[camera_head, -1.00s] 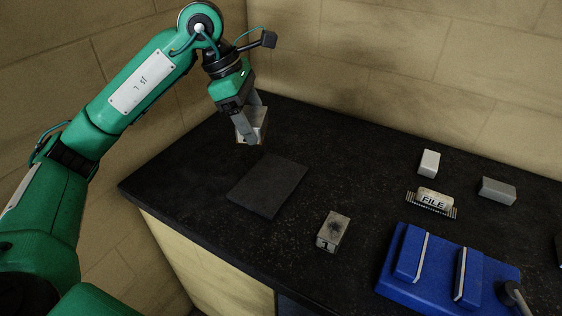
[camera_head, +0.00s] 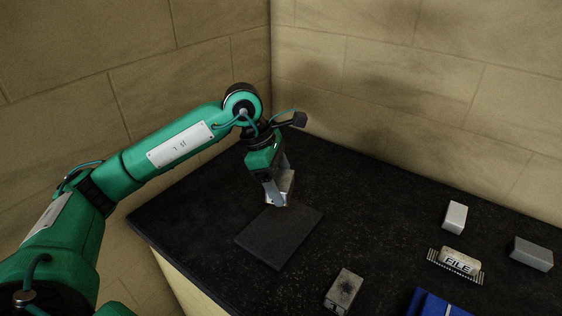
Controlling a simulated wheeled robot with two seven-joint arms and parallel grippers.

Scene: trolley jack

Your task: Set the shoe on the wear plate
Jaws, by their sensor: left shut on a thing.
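My left gripper (camera_head: 279,198) is shut on a pale grey metal block, which I take to be the shoe (camera_head: 287,186). The fingers hide part of the shoe. The wear plate (camera_head: 280,240) looks like the dark, flat, square plate lying on the black bench top. The gripper and shoe are at the plate's far edge in the head view. I cannot tell whether the shoe touches the plate or hangs just above it. The plate's visible face is bare. My right gripper is not in view.
A worn metal block (camera_head: 344,289) sits right of the plate, nearer me. A file block (camera_head: 458,262), a white block (camera_head: 455,217), a grey block (camera_head: 531,253) and a blue fixture (camera_head: 440,304) are farther right. Walls stand behind the black bench (camera_head: 350,200).

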